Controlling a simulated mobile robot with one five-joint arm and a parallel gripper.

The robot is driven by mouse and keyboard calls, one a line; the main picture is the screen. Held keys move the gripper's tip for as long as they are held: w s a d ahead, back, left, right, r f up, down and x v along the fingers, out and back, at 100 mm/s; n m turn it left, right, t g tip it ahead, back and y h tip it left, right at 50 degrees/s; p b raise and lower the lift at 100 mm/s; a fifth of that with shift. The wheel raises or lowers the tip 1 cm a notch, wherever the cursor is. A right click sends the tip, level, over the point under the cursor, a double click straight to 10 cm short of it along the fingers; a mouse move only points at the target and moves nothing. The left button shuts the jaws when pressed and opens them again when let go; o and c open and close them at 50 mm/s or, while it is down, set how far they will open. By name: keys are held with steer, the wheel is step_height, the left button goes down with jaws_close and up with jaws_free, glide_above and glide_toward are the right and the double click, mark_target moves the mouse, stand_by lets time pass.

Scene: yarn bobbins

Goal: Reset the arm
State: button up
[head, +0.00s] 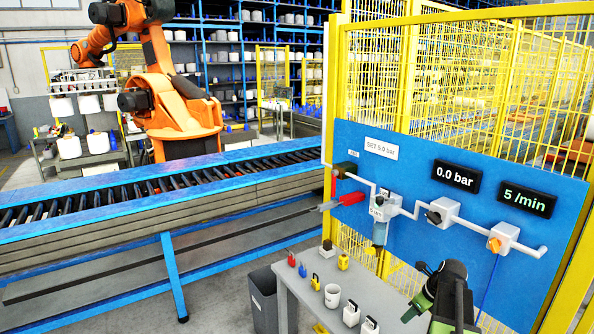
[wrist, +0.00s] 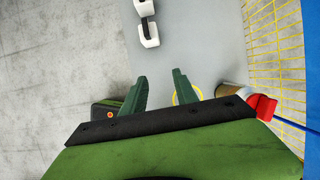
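My gripper (head: 420,290) is at the lower right of the head view, green and black, in front of the blue panel (head: 375,155) and near the right end of the grey bench (head: 310,300). In the wrist view my gripper (wrist: 159,74) shows two dark green fingers set apart with nothing between them. The grey bench top (wrist: 195,45) lies beyond the fingertips. Much of my arm is outside the head view.
The panel carries pipes, an orange knob (head: 495,244) and a pressure display (head: 457,176) reading 0.0 bar. Yellow fencing (head: 440,60) stands behind; a roller conveyor (head: 150,190) runs left.

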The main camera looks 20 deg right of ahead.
steer(key=w+a+f+n+g+b, duration=0.1)
steer(key=w+a+n, duration=0.15)
steer(key=a, duration=0.75)
steer(key=w+a+f+n+b, duration=0.15)
steer(key=a+n, duration=0.25)
steer(key=a, duration=0.5)
steer(key=w+a+f+n+g, duration=0.15)
steer(key=a+n, duration=0.25)
steer(key=a, duration=0.6)
steer(key=s+a+f+n+g, duration=0.1)
steer(key=s+a+n, duration=0.2)
steer(key=n, duration=0.7)
steer(key=s+a+f+n+h+b, duration=0.1)
steer(key=s+a+n, duration=0.3)
steer(key=a+n, duration=0.3)
steer(key=n, duration=0.4)
steer(key=shift+g, duration=0.35)
steer(key=shift+a+n, duration=0.1)
steer(key=shift+n, duration=0.15)
